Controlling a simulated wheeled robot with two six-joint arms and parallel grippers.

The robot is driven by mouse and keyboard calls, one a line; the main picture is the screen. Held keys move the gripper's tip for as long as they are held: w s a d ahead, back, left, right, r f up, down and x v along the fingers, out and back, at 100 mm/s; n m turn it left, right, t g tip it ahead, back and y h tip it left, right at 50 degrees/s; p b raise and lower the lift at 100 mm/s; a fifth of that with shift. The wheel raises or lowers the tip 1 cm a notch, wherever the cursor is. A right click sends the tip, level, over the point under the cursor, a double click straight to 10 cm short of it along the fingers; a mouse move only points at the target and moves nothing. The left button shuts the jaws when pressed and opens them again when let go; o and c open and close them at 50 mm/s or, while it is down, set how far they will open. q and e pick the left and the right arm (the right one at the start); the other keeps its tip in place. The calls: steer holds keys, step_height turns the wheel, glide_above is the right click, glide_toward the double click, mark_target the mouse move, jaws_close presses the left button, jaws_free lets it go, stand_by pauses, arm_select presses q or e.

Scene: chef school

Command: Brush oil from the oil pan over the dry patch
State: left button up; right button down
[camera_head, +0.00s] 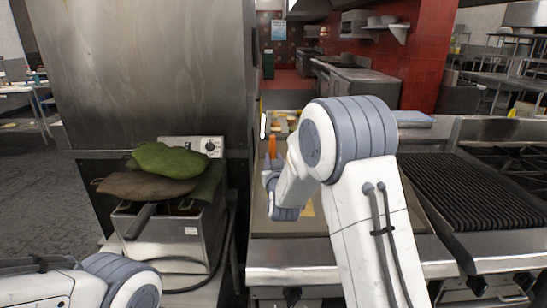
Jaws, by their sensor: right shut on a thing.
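My right arm reaches over the flat griddle (265,223), and its wrist and right gripper (270,170) are low over the griddle's left part. The fingers are small and partly hidden by my own arm. An orange upright piece (272,147), which looks like the brush handle, stands at the gripper, and the gripper is shut on it. The bristles cannot be made out. A pale yellowish patch (308,208) shows on the griddle, partly behind my forearm. I cannot clearly pick out the oil pan. My left arm shows at the lower left, with its gripper out of view.
A metal fryer (165,237) stands left of the griddle, with green and brown cloths (170,160) on top. A ribbed grill (470,195) and burners are at the right. Small items (285,122) lie behind the griddle. A tall steel cabinet (150,70) rises at the left.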

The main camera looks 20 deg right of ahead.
steer(key=shift+s+d+f+b, duration=0.8)
steer(key=shift+d+f, duration=1.15)
steer(key=shift+f, duration=1.35)
arm_select(q)
steer(key=shift+r+p, duration=0.65)
steer(key=shift+p, duration=1)
arm_select(e)
steer(key=shift+w+a+r, duration=0.25)
steer(key=shift+a+r, duration=0.4)
steer(key=shift+r, duration=0.7)
steer(key=shift+w+a+r, duration=0.25)
steer(key=shift+a+r, duration=0.35)
steer(key=shift+r, duration=0.75)
steer(key=shift+w+a+r, duration=0.25)
steer(key=shift+a+r, duration=0.4)
steer(key=shift+r, duration=0.7)
